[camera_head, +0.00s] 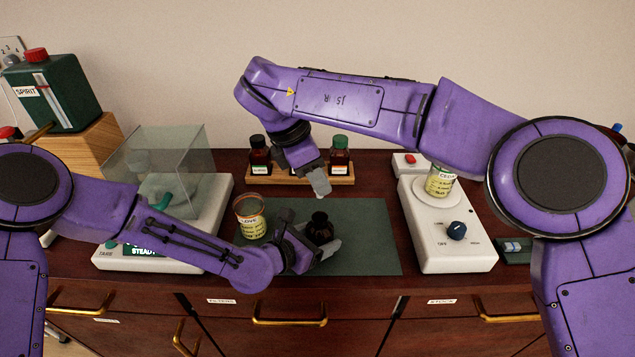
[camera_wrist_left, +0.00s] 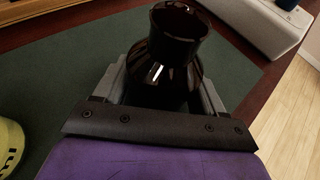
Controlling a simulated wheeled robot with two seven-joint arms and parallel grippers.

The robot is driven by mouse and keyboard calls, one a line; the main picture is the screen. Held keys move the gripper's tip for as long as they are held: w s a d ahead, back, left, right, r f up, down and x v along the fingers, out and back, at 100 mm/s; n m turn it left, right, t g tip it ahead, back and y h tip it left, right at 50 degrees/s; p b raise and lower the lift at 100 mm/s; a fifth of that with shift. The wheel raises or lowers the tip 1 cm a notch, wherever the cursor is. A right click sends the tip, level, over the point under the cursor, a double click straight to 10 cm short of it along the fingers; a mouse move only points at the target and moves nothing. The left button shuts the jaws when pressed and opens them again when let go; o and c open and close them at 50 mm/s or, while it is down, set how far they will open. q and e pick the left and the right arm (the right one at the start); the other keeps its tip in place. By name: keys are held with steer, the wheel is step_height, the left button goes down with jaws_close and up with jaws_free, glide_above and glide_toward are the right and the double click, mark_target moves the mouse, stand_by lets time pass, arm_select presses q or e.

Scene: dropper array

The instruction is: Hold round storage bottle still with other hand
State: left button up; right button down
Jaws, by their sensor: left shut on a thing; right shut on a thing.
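The round storage bottle (camera_head: 320,229) is dark brown glass with a short neck and an open mouth, standing upright on the green mat. It fills the middle of the left wrist view (camera_wrist_left: 177,62), between the grey fingers. My left gripper (camera_head: 322,248) is shut on the bottle's body from the front. My right gripper (camera_head: 320,184) hangs above and behind the bottle, apart from it. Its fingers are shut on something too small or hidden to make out.
A LOVE-labelled jar (camera_head: 250,219) stands left of the bottle. A wooden rack (camera_head: 287,178) with two capped bottles is behind. A clear-hooded balance (camera_head: 165,235) is left, and a white stirrer (camera_head: 440,240) bearing a labelled jar (camera_head: 439,184) is right. The mat (camera_head: 372,235) is clear to the bottle's right.

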arm_select(q)
steer(key=shift+f, duration=0.1)
arm_select(e)
steer(key=shift+r, duration=3)
arm_select(q)
steer(key=o, duration=1.2)
steer(key=shift+o, duration=0.2)
steer(key=shift+w, duration=0.1)
arm_select(e)
steer(key=shift+w, duration=0.1)
